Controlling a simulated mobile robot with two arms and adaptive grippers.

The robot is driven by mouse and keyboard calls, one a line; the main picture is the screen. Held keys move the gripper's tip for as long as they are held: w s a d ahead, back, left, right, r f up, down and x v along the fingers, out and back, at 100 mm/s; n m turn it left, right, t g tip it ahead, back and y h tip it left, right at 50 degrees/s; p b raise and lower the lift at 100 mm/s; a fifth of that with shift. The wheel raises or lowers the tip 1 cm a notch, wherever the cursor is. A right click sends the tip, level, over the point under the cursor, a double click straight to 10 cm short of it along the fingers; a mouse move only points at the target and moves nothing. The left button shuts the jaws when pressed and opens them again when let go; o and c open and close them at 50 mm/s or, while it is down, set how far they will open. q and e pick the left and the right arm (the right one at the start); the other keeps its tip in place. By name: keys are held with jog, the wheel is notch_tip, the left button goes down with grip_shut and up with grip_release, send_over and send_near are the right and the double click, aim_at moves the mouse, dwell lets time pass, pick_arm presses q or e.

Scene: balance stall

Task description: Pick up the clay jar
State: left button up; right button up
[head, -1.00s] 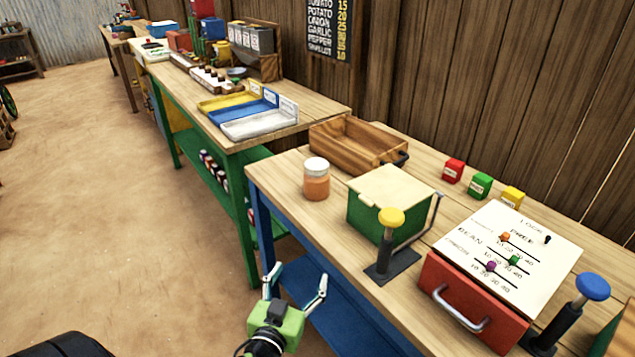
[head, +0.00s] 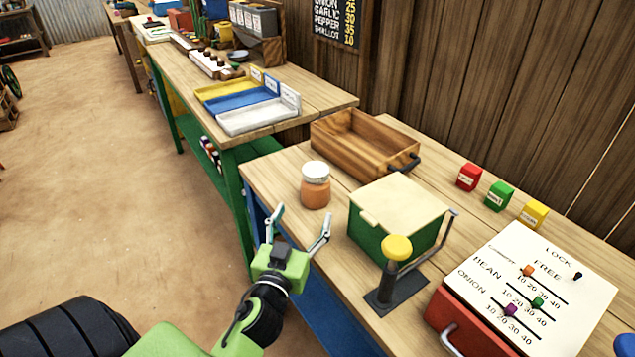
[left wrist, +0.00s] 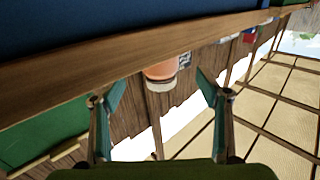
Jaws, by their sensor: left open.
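The clay jar (head: 315,189) is orange-brown with a pale lid and stands upright near the front edge of the wooden table. It also shows in the left wrist view (left wrist: 161,74), partly behind the table edge and between my fingers. My left gripper (head: 301,224) is open and empty, just in front of the table edge, below and nearer than the jar, not touching it. In the left wrist view its two fingers (left wrist: 163,92) are spread apart. My right gripper is not in view.
A green box with a cream lid (head: 399,207) and a yellow-knobbed lever (head: 397,248) stand right of the jar. A wooden tray (head: 364,146) lies behind it. A red box with a slider panel (head: 532,290) is further right. Bare tabletop (head: 270,180) lies left of the jar.

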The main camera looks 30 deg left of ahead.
aim_at(312, 197)
pick_arm(q)
jog(key=x, duration=0.4)
jog(key=shift+w+r, duration=0.1)
jog(key=shift+w+a, duration=0.15)
jog(key=shift+w, duration=0.15)
jog(key=shift+w+p, duration=0.2)
jog(key=shift+p, duration=0.1)
jog(key=x, duration=0.5)
jog(key=shift+s, duration=0.1)
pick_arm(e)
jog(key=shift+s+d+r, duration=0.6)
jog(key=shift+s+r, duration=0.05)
pick_arm(q)
jog(key=c, duration=1.4)
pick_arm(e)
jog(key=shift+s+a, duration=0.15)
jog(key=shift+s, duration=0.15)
